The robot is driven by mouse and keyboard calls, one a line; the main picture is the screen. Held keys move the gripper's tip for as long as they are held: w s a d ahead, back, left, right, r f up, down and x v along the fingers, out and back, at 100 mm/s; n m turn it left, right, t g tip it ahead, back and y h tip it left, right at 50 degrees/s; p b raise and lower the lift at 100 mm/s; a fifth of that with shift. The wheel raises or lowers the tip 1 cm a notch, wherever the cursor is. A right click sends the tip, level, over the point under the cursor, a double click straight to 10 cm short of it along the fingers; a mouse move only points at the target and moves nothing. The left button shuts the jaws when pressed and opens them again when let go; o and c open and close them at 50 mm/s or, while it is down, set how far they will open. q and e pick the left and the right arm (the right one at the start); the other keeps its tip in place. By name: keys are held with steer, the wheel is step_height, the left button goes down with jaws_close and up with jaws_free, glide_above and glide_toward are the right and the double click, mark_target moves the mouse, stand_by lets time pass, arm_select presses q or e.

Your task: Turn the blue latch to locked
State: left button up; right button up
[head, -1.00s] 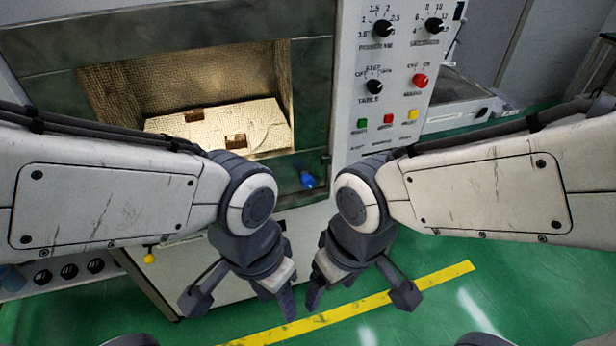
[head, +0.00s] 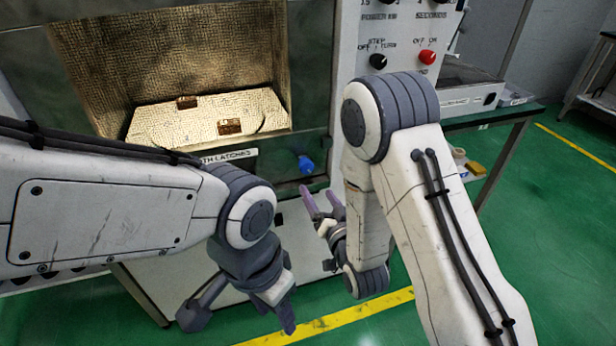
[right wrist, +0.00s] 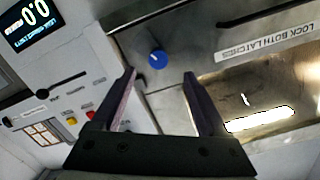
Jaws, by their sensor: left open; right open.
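My left gripper (head: 277,308) hangs open and empty, low in front of the cabinet and pointing down.
A label reading "LOCK BOTH LATCHES" (right wrist: 265,40) is on the door. Brown blocks (head: 229,127) lie inside the lit chamber. The control panel with a red knob (head: 427,57) is right of the door. A side table (head: 515,110) stands right; green floor is open in front.

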mark_target(308, 169)
steer(key=shift+t, duration=0.5)
steer(key=x, duration=0.3)
steer(key=p+x, duration=0.1)
steer(key=x, duration=0.6)
steer(key=shift+w+d, duration=0.1)
steer(key=shift+d, duration=0.15)
jaws_close()
